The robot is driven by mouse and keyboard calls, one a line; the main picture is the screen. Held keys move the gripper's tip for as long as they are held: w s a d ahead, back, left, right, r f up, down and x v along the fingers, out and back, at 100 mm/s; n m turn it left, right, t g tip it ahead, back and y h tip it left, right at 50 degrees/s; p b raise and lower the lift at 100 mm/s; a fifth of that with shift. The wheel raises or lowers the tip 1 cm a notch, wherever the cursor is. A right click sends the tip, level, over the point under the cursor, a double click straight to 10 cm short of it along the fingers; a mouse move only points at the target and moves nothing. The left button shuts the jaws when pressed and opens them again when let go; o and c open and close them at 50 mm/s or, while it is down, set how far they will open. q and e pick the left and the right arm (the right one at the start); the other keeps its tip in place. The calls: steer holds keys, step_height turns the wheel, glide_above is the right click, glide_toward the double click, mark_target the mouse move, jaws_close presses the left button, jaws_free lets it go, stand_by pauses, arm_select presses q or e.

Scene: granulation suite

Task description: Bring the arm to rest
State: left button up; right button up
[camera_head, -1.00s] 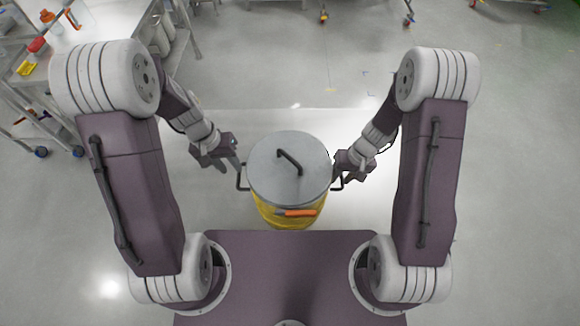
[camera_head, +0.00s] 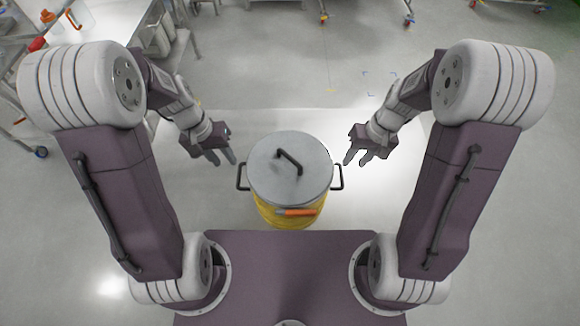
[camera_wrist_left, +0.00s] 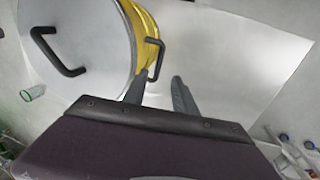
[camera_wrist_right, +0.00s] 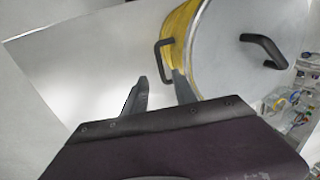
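My left gripper (camera_head: 222,157) is open and empty, above and to the left of a yellow pot with a grey lid (camera_head: 290,168). My right gripper (camera_head: 354,159) is open and empty, to the right of the pot. Both grippers are apart from the pot's black side handles. In the left wrist view the two fingers (camera_wrist_left: 158,92) are spread, with a side handle (camera_wrist_left: 156,58) beyond them. In the right wrist view the fingers (camera_wrist_right: 160,90) are also spread near the other handle (camera_wrist_right: 163,52). The pot stands upright with its lid on.
The pot stands on a pale sheet or platform (camera_head: 270,121) in front of my base. Metal tables with bottles (camera_head: 92,38) stand at the upper left. An orange object (camera_head: 296,212) shows on the pot's front. The floor on the right is clear.

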arm_select(q)
steer(key=shift+w, duration=0.1)
arm_select(e)
steer(key=shift+d+r, duration=0.1)
steer(key=shift+r, duration=0.3)
